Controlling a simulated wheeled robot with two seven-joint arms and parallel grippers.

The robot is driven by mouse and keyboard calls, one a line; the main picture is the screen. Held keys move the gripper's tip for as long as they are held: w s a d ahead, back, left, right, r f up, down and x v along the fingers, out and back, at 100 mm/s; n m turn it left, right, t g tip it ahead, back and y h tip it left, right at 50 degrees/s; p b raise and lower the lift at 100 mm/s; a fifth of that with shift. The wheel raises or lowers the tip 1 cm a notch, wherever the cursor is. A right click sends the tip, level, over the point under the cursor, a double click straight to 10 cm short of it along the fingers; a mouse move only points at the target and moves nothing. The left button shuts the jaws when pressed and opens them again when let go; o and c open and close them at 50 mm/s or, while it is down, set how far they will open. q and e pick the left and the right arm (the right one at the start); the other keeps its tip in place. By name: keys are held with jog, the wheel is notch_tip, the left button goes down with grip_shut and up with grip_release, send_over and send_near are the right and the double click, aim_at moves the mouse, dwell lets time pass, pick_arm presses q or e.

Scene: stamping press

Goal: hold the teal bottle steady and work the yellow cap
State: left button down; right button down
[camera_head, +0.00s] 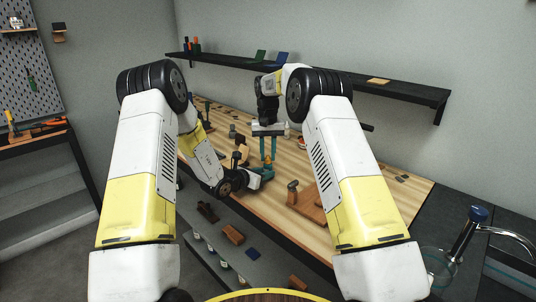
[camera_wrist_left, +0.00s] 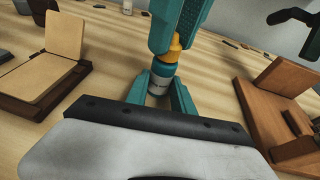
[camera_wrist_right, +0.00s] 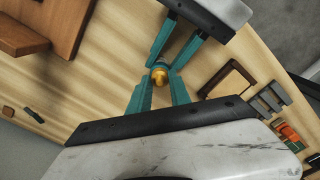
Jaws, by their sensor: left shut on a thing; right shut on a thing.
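The bottle (camera_wrist_left: 161,76) stands upright on the wooden bench, with a pale label and a dark teal body partly hidden by fingers. Its yellow cap (camera_wrist_left: 174,48) is on top; in the right wrist view the cap (camera_wrist_right: 160,75) shows from above. My left gripper (camera_wrist_left: 160,95) comes in low from the side, its teal fingers shut around the bottle body. My right gripper (camera_wrist_right: 159,88) comes down from above, its teal fingers shut on the cap. In the head view both grippers, left (camera_head: 262,174) and right (camera_head: 268,152), meet at the bottle, which is mostly hidden.
A wooden stand (camera_wrist_left: 270,105) is close on the right in the left wrist view, and a holder with a tan panel (camera_wrist_left: 45,78) is on the left. A wall shelf (camera_head: 405,92) runs behind the bench. Tools and small parts lie around the bench (camera_head: 405,188).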

pick_arm(q)
jog(key=shift+s+a+f, duration=0.1)
jog(key=shift+f, duration=0.2)
pick_arm(e)
jog(key=shift+n, duration=0.7)
jog(key=shift+r, duration=2.8)
jog(key=shift+r, duration=2.5)
pick_arm(q)
jog(key=c, duration=1)
grip_release()
jog(key=shift+r, duration=0.15)
jog(key=shift+r, duration=0.1)
